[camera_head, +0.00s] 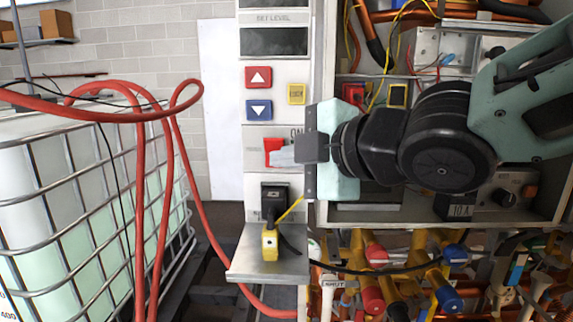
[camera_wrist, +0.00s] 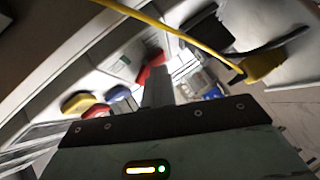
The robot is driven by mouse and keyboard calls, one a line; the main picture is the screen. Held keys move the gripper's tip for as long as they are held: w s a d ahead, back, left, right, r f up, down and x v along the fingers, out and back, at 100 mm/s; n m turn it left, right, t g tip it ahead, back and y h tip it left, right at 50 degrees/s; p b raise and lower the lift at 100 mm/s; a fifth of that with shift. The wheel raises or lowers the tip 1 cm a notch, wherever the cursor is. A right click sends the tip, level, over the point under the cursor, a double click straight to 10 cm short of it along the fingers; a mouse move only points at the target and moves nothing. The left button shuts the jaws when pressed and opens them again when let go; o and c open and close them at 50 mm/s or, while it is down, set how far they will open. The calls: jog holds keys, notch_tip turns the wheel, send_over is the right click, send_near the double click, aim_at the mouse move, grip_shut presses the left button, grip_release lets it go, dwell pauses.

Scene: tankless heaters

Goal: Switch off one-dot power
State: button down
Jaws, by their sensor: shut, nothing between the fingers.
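A red power switch (camera_head: 273,148) sits on the pale upright panel, under a partly covered "ON" label. It also shows in the wrist view (camera_wrist: 151,66), just beyond my fingertips. My gripper (camera_head: 279,157) reaches in from the right with its fingers shut and empty. In the wrist view my shut fingers (camera_wrist: 158,92) point at the switch. Part of the switch and its label is hidden.
Above are a red up button (camera_head: 258,77), a blue down button (camera_head: 259,110) and a yellow button (camera_head: 296,94). Below are a black socket (camera_head: 275,195) and a yellow plug (camera_head: 270,243) over a metal shelf (camera_head: 250,267). An open wired cabinet lies right; a caged tank (camera_head: 75,200) stands left.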

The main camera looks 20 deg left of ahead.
jog(key=shift+w+r+p, duration=0.1)
jog(key=shift+r+p, duration=0.6)
jog(key=shift+r, duration=0.3)
jog(key=shift+r, duration=0.1)
